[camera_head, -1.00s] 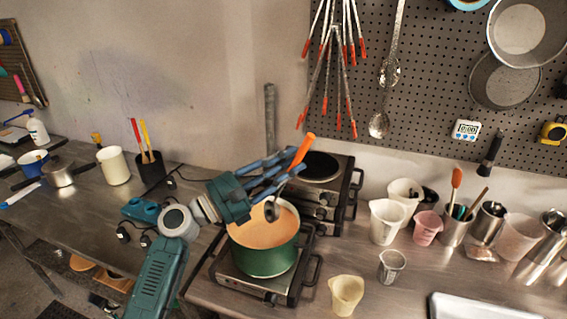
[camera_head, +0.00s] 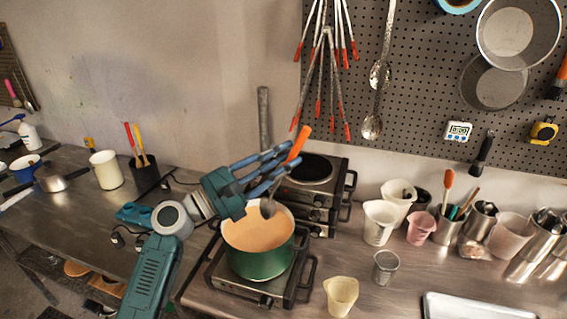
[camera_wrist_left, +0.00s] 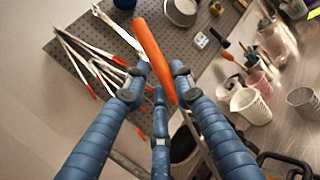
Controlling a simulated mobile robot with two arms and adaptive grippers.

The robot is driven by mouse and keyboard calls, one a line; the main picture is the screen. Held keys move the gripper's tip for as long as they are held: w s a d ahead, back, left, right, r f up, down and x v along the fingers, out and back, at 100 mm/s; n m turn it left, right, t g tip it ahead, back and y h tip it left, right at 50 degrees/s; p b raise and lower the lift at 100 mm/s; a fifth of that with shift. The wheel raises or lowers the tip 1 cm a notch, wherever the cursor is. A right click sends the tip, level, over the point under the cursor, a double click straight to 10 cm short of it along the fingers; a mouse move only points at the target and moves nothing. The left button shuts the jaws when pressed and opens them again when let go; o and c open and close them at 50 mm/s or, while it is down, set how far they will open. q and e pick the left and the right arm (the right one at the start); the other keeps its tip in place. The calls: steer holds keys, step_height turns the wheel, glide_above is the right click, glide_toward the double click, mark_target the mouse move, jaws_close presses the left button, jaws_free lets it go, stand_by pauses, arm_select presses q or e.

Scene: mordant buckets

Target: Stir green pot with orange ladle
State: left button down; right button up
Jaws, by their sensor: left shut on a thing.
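A green pot (camera_head: 262,262) holding orange-tan liquid (camera_head: 258,230) stands on the front hot plate. My left gripper (camera_head: 280,167) is above the pot's back rim, shut on the orange ladle. The ladle's orange handle (camera_head: 298,144) sticks up past the fingers, and its dark metal bowl end (camera_head: 268,208) hangs over the liquid near the back of the pot. I cannot tell whether it touches the liquid. In the left wrist view the orange handle (camera_wrist_left: 155,57) lies between the blue fingers (camera_wrist_left: 161,95); the pot is hidden there. My right gripper is not in view.
The front hot plate (camera_head: 262,290) has a second burner (camera_head: 308,170) behind it. A cream beaker (camera_head: 341,294) stands close on the right, with more cups (camera_head: 380,222) beyond. A dark cup with coloured handles (camera_head: 144,173) is at left. Tools hang on the pegboard (camera_head: 420,100).

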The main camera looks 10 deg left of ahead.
arm_select(q)
step_height(320, 180, up, 10)
steer(key=shift+f, duration=0.25)
stand_by(0.3)
steer(key=shift+a+f, duration=0.1)
